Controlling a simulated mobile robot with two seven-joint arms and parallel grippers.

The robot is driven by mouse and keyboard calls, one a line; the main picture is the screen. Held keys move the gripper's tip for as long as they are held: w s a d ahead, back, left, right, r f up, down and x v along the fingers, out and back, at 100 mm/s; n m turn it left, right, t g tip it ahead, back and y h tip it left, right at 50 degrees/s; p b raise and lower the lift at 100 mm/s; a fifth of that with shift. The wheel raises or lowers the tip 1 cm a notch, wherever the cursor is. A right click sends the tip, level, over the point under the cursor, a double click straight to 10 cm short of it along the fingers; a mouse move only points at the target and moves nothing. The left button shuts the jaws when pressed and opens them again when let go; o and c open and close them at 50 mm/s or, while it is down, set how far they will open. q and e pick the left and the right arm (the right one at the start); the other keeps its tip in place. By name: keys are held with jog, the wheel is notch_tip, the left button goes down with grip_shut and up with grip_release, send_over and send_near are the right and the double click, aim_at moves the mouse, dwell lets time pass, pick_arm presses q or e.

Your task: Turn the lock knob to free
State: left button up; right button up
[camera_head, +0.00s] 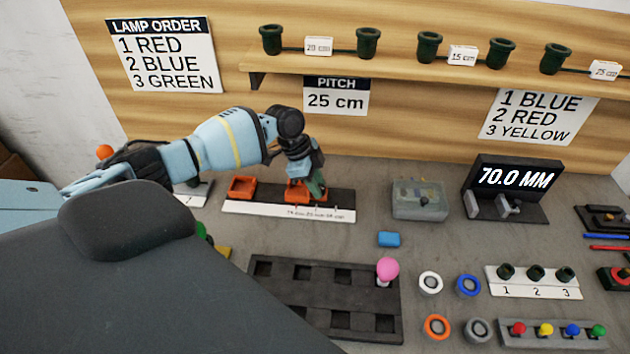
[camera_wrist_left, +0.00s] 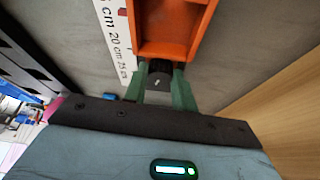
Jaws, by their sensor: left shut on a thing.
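The lock knob (camera_wrist_left: 160,78) is a small black ribbed knob with a light mark, at the end of an orange tray-like block (camera_wrist_left: 172,25) in the left wrist view. My left gripper (camera_wrist_left: 160,88) has its green fingers on either side of the knob and is shut on it. In the head view the left gripper (camera_head: 312,186) reaches down at the right orange block (camera_head: 297,190), hiding the knob there. This block sits on a dark rail with a white scale strip (camera_head: 285,211) marked in cm. A second orange block (camera_head: 242,188) sits at the rail's left end. My right gripper is not in view.
A grey box (camera_head: 419,205) and a display reading 70.0 MM (camera_head: 514,178) stand to the right. A blue block (camera_head: 389,239) and a dark tray (camera_head: 325,298) lie in front. A sign (camera_head: 335,97) reads PITCH 25 cm. Bare table lies between rail and grey box.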

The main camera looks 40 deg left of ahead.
pick_arm(q)
jog(key=n+p, duration=0.1)
jog(key=n+t+p, duration=0.1)
jog(key=shift+d+r+n+y, duration=0.1)
jog(key=shift+r+n+y, duration=0.2)
jog(key=shift+r, duration=0.1)
jog(key=shift+n+t+p, duration=0.3)
jog(key=shift+n+p, duration=0.35)
jog(key=shift+n, duration=0.15)
jog(key=shift+n+y+p, duration=0.5)
jog(key=shift+n+p, duration=0.2)
jog(key=shift+n, duration=0.3)
jog(key=shift+s+f+n+t+y+p, duration=0.1)
jog(key=shift+f+n+t+y+p, duration=0.15)
jog(key=shift+n+p, duration=0.4)
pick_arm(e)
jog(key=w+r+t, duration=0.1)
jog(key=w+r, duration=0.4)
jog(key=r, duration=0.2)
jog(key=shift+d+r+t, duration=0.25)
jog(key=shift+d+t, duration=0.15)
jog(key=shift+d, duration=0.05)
pick_arm(q)
jog(key=shift+n, duration=0.25)
jog(key=o, duration=1)
jog(key=shift+s+f, duration=0.1)
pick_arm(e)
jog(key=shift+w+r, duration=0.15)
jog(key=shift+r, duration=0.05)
